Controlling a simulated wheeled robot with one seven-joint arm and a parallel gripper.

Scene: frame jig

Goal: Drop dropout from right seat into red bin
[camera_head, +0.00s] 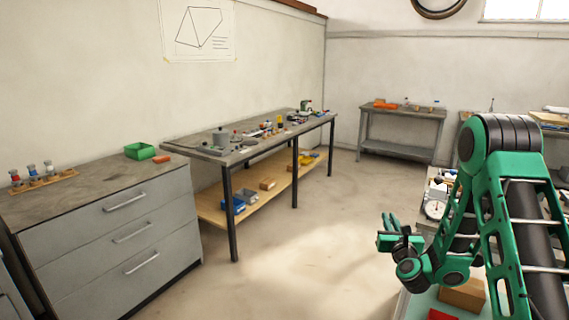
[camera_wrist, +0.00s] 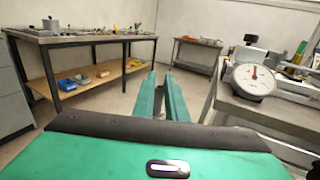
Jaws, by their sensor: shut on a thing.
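My gripper (camera_head: 390,222) is stretched out at the lower right in the head view, in front of the right-hand bench. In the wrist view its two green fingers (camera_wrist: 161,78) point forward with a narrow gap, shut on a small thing. I take this to be the dropout, but the thing itself is hidden in both views. A red thing (camera_head: 440,315) shows at the bottom edge of the head view; it is cut off, so I cannot tell whether it is the red bin. The right seat cannot be made out.
A dial gauge (camera_wrist: 254,79) stands on the right-hand bench (camera_wrist: 275,113). A brown box (camera_head: 463,295) lies below my arm. A long workbench (camera_head: 240,156), a grey drawer cabinet (camera_head: 110,240) with a green tray (camera_head: 139,151), and a back bench (camera_head: 400,112) stand around clear floor.

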